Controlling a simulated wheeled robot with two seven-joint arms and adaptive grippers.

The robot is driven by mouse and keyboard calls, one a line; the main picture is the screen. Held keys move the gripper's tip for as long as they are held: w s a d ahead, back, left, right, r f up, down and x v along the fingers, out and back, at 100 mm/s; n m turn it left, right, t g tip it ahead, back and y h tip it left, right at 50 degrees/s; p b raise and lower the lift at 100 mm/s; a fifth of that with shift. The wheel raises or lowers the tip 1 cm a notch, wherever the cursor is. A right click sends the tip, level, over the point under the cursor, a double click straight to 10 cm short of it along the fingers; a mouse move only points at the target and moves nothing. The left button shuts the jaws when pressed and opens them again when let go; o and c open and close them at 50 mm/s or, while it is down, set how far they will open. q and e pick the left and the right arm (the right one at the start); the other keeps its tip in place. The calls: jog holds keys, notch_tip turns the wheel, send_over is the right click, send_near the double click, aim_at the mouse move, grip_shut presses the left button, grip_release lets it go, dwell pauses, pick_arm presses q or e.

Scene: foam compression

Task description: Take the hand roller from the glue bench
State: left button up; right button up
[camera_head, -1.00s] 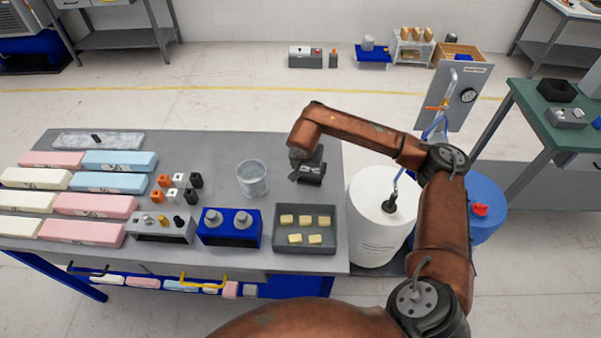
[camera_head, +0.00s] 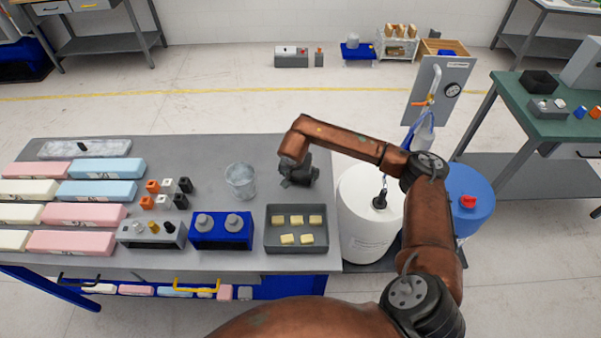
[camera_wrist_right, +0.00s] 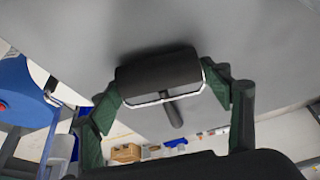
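The hand roller shows in the right wrist view as a black cylinder (camera_wrist_right: 157,76) in a pale wire frame with a short dark handle (camera_wrist_right: 174,112). It is close to the grey bench top. My right gripper (camera_wrist_right: 165,85) has its dark green fingers spread wide, one at each end of the roller. They are apart from the handle; contact with the roller ends is unclear. In the head view my right gripper (camera_head: 298,178) is low over the back right of the glue bench (camera_head: 205,150), where its dark shape hides the roller. My left gripper is not in view.
A grey tray of yellow blocks (camera_head: 268,238), a blue fixture (camera_head: 221,236) and a clear cup (camera_head: 240,181) stand near the gripper. Foam bars (camera_head: 75,242) lie at the left. A white drum (camera_head: 367,225) and a blue drum (camera_head: 474,220) stand right of the bench.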

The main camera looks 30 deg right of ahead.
jog(key=c, duration=0.9)
jog(key=shift+r, duration=0.1)
